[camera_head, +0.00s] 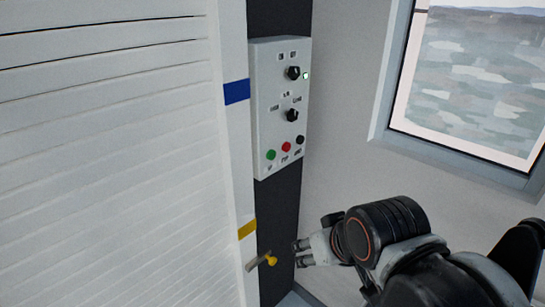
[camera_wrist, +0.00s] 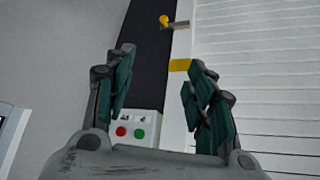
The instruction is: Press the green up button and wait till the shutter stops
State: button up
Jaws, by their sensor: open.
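The green button (camera_head: 271,155) is at the lower left of a light grey control panel (camera_head: 263,105), beside a red button (camera_head: 286,147) and a black one (camera_head: 300,139). In the wrist view the green button (camera_wrist: 139,134) shows low between my finger bases, with the red button (camera_wrist: 121,132) to its left. The white slatted shutter (camera_head: 110,160) fills the left of the head view; its bottom edge is not visible. My gripper (camera_head: 300,253) is below the panel, apart from it, pointing left. In the wrist view my gripper (camera_wrist: 162,57) is open and empty.
A yellow-knobbed lever (camera_head: 268,260) sticks out beside the shutter frame, close to my fingertips. Two black rotary knobs (camera_head: 292,115) and a lit green lamp (camera_head: 305,76) are on the panel. A window (camera_head: 380,110) is in the right wall.

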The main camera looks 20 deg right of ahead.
aim_at(271, 154)
jog(key=j+z, duration=0.45)
jog(key=k+j+z, duration=0.15)
jog(key=j+z, duration=0.3)
jog(key=k+j+z, duration=0.15)
jog(key=z, duration=0.3)
jog(key=j, duration=0.1)
